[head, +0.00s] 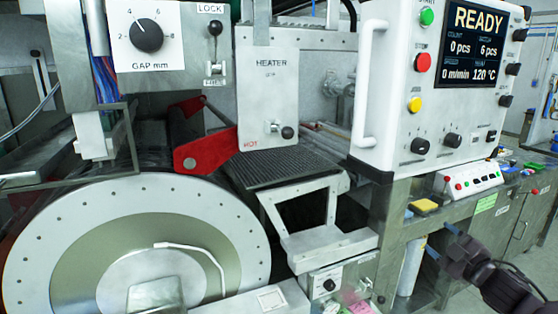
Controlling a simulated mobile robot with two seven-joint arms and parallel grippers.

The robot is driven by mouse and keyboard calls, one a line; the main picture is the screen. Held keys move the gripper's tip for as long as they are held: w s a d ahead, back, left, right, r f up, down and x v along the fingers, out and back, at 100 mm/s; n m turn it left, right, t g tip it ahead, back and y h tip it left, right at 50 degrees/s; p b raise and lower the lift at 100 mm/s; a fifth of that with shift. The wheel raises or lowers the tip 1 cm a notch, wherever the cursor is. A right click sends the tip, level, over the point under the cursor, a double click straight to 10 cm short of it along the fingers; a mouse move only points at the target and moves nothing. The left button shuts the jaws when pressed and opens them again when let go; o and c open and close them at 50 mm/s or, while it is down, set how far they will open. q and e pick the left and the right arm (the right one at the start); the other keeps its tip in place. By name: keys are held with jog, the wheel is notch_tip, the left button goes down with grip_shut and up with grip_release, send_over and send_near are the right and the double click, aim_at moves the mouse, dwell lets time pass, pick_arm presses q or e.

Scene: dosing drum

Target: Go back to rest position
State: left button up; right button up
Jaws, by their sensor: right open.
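My right gripper (443,241) is at the lower right, in front of the bench. Its jaws are apart with nothing between them, and its dark arm comes in from the bottom right corner. My left gripper is not in view. The large round drum (60,240) fills the lower left, with a pale outer ring and a bent white rod across its face. The control panel (395,90) stands at the upper right, and its screen (474,45) reads READY, 0 pcs, 6 pcs, 0 m/min and 120 °C.
An empty metal frame (325,245) juts out below. A bench with a small button box (470,180) runs along the right. Floor shows at the far right.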

jog(key=s+a+f+m+g+h, duration=0.1)
jog(key=s+a+f+m, duration=0.3)
jog(key=s+f, duration=0.5)
jog(key=s+a+f+m+g+h, duration=0.2)
jog(key=s+a+f+m+g, duration=0.1)
jog(key=s+f, duration=0.6)
jog(key=s+a+f+m+g+h, duration=0.1)
jog(key=s+a+f+m, duration=0.4)
jog(key=s+f, duration=0.4)
jog(key=s, duration=0.4)
jog(key=shift+f+g+h, duration=0.3)
jog(key=shift+g, duration=0.1)
jog(key=shift+s+m, duration=0.1)
jog(key=shift+m, duration=0.2)
